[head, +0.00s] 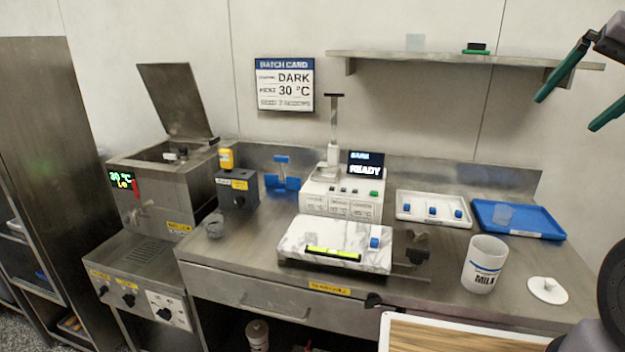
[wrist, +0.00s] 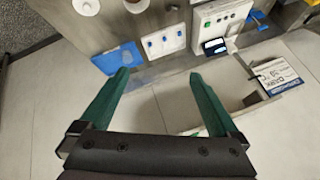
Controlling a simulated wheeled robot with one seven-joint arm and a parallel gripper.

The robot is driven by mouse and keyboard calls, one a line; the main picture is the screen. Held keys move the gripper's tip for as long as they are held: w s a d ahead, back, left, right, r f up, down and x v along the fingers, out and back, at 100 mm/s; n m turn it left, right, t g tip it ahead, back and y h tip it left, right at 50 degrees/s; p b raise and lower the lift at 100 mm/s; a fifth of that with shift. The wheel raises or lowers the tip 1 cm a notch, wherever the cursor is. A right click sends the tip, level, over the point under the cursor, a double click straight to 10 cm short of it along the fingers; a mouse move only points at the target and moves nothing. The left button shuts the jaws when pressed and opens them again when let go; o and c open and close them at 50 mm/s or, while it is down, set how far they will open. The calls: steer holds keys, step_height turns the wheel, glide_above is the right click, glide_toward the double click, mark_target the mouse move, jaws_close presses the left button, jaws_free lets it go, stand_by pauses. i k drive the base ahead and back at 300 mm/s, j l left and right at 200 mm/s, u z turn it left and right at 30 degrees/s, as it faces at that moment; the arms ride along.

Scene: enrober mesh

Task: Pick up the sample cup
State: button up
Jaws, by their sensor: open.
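Two small cups could be the sample cup; I cannot tell which it is. One is a small translucent grey cup (head: 214,226) standing on the counter at the left, in front of the grey box. The other is a clear bluish cup (head: 502,215) in the blue tray at the right. My gripper (head: 565,115) is at the upper right of the head view, high above the counter and far from the grey cup. Its green fingers are apart and empty. In the wrist view my gripper (wrist: 159,73) also shows wide open, with nothing between the fingers.
The blue tray (head: 545,231) and a white tray (head: 402,196) lie at the back right. A MILK tub (head: 485,265) and white lid (head: 547,290) stand in front. A marble slab (head: 300,233) fills the middle. A shelf (head: 460,60) juts from the wall.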

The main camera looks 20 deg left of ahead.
mark_target(215, 226)
steer(key=u, duration=1.65)
